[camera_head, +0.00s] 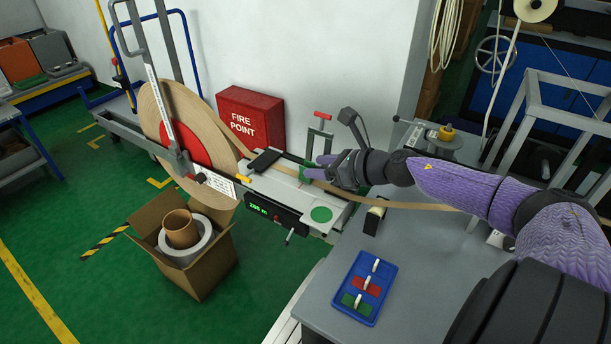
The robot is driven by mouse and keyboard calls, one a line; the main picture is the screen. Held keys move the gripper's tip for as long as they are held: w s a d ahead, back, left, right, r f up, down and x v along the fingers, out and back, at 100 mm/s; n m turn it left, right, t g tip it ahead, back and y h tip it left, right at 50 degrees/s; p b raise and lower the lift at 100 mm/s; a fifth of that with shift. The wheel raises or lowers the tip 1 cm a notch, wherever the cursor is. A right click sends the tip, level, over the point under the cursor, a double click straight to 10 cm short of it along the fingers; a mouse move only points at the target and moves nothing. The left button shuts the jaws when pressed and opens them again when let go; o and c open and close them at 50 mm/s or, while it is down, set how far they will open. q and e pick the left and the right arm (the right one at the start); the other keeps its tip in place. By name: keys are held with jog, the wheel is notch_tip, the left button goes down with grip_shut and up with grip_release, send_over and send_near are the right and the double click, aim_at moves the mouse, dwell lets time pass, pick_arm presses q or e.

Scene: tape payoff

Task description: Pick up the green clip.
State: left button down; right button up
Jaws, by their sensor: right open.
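The green clip (351,304) lies in the near end of a blue tray (391,274) on the grey bench. A pale upright tab shows on it. A red clip (371,285) with a similar tab lies just beyond it, and another pale tab stands at the tray's far end. My right gripper (314,167) is open over the tape machine, up and to the left of the tray and well apart from the green clip. My left gripper is not in view.
The tape payoff machine (275,190) carries a large tape reel (165,110). A tan tape strip (400,205) runs from it under my right arm. A dark block (374,217) stands beyond the tray. The bench (420,290) right of the tray is clear.

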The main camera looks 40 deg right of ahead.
aim_at(312, 166)
jog(key=shift+b+x, duration=0.55)
jog(key=shift+x, duration=1.2)
grip_shut()
